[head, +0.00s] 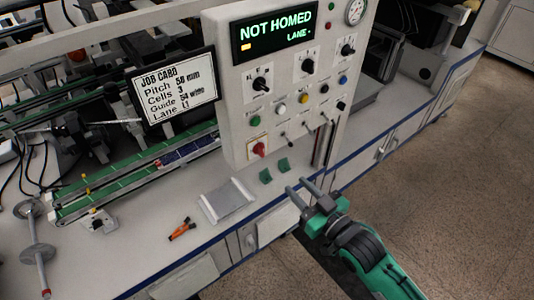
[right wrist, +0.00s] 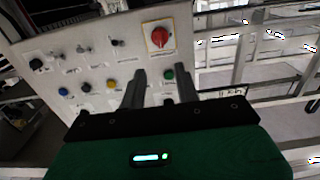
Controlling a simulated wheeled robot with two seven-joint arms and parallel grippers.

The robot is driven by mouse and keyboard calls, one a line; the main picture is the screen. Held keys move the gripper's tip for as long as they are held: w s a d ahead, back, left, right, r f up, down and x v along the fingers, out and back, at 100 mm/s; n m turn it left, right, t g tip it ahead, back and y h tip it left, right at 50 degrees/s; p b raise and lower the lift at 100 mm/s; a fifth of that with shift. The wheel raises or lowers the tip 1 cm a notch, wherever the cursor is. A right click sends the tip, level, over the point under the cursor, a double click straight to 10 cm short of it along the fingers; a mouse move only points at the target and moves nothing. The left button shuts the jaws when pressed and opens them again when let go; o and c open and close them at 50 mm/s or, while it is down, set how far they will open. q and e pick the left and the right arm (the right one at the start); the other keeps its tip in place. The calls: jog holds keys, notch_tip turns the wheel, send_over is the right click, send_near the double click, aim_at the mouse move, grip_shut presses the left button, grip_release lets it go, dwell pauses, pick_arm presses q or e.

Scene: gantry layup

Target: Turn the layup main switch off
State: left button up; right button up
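A red rotary switch (head: 259,149) sits at the lower left of the pale control panel (head: 238,95). In the right wrist view this red switch (right wrist: 160,38) is on a yellow plate, beyond the fingertips; its label is not readable. The panel display (head: 275,30) is lit and reads "NOT HOMED" and "LANE". My right gripper (head: 297,187) is below and right of the switch in the head view, apart from the panel. Its fingers (right wrist: 160,82) are spread with nothing between them. My left gripper is not in view.
Other knobs, coloured buttons and toggles crowd the panel, including a green button (head: 255,121) just above the switch. A job card (head: 174,86) stands left of the panel. A grey tray (head: 227,201), green blocks (head: 283,164) and an orange tool (head: 182,229) lie on the bench below.

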aim_at(263, 153)
jog(key=p+x, duration=0.3)
jog(key=x, duration=0.9)
jog(key=shift+w+a+r+p, duration=0.15)
jog(key=shift+w+p, duration=0.1)
jog(key=shift+p, duration=0.15)
jog(key=shift+w+a, duration=0.3)
jog(key=shift+w, duration=0.1)
grip_shut()
